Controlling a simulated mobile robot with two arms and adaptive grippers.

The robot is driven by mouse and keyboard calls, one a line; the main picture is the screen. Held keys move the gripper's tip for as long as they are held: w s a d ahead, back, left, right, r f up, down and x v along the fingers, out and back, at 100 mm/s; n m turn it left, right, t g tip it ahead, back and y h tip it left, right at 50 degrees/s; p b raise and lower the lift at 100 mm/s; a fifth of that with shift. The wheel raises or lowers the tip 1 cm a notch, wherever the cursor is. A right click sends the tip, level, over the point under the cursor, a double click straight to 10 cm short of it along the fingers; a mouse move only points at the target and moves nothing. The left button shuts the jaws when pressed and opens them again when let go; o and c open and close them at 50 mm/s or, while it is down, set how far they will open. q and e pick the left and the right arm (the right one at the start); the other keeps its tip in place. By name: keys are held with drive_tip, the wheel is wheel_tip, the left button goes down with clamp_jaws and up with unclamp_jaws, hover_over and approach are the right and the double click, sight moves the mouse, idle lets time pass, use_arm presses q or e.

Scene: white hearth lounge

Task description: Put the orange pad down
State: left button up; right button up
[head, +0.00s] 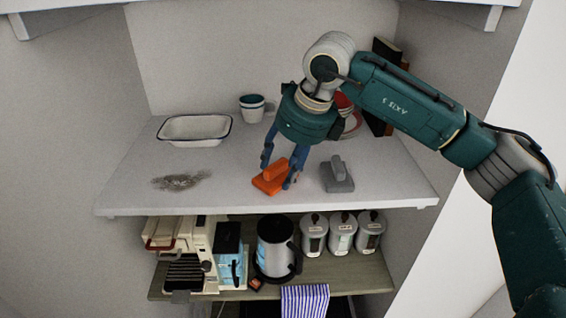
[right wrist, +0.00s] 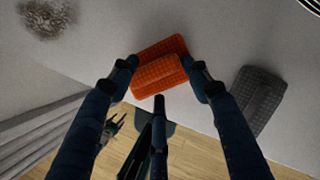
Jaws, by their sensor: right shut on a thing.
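The orange pad (head: 270,183) has a raised block handle and is at the front middle of the white shelf. My right gripper (head: 279,172) points down with its blue fingers on both sides of the handle, shut on it. The right wrist view shows the ribbed orange pad (right wrist: 160,70) between the two fingertips (right wrist: 165,76). I cannot tell whether its underside touches the shelf. A small dark claw-like shape low in the right wrist view is perhaps my left gripper (right wrist: 112,127); its state is unclear. The head view does not show it.
A grey pad (head: 338,176) lies just right on the shelf (head: 225,195). A dark smudge (head: 181,182) lies left. A white tray (head: 194,130), a mug (head: 252,108) and a dark upright object (head: 383,58) stand behind. The shelf's front edge is close. Appliances and canisters fill the lower shelf.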

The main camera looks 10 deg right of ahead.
sight(281, 169)
drive_tip(key=shift+a+f, duration=0.1)
drive_tip(key=shift+f, duration=0.05)
drive_tip(key=o, duration=1.2)
drive_tip(key=shift+c, duration=0.2)
drive_tip(key=shift+r, duration=0.3)
drive_tip(key=b+v, duration=0.2)
drive_tip(key=v, duration=0.1)
drive_tip(key=shift+r+b, duration=0.35)
drive_tip(key=shift+b, duration=0.05)
drive_tip(key=s+d+b, duration=0.5)
drive_tip(key=s+d, duration=0.2)
drive_tip(key=s, duration=0.3)
drive_tip(key=shift+s+d+r+b, duration=0.15)
drive_tip(key=shift+d+r+b, duration=0.15)
drive_tip(key=shift+r, duration=0.2)
